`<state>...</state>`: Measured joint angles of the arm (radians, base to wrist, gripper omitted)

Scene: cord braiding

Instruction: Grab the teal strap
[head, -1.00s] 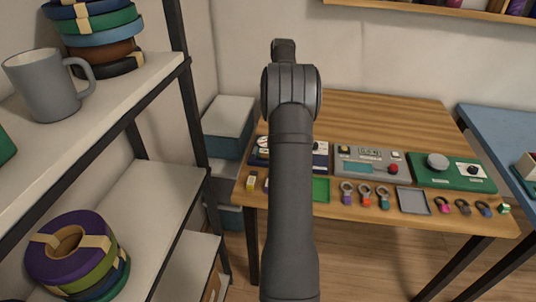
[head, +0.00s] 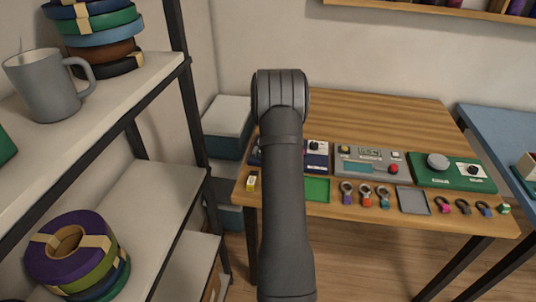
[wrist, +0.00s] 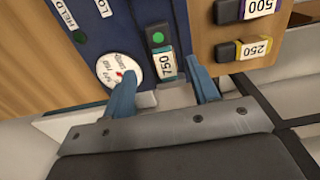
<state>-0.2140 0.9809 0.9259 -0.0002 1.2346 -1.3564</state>
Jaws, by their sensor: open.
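No strap that I can name as teal for certain shows. Rolled straps in several colours lie in a stack on the lower shelf, and a blue-green strap (head: 108,287) is near its bottom. Another stack on the upper shelf includes a blue strap (head: 103,35). In the wrist view my gripper (wrist: 160,75) is open, its two blue fingers apart. A dark block with a white 750 label (wrist: 167,66) lies between and just beyond the fingertips, on a navy panel (wrist: 140,25). In the head view my gripper is hidden behind my arm.
A grey mug (head: 48,88) stands on the upper shelf. The wooden table (head: 370,115) holds a grey device (head: 372,160), a green device (head: 450,172), a green tray (head: 317,189), a grey tray (head: 412,200) and several small rings. Blocks labelled 500 (wrist: 258,8) and 250 (wrist: 255,47) sit beside the panel. The table's back is clear.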

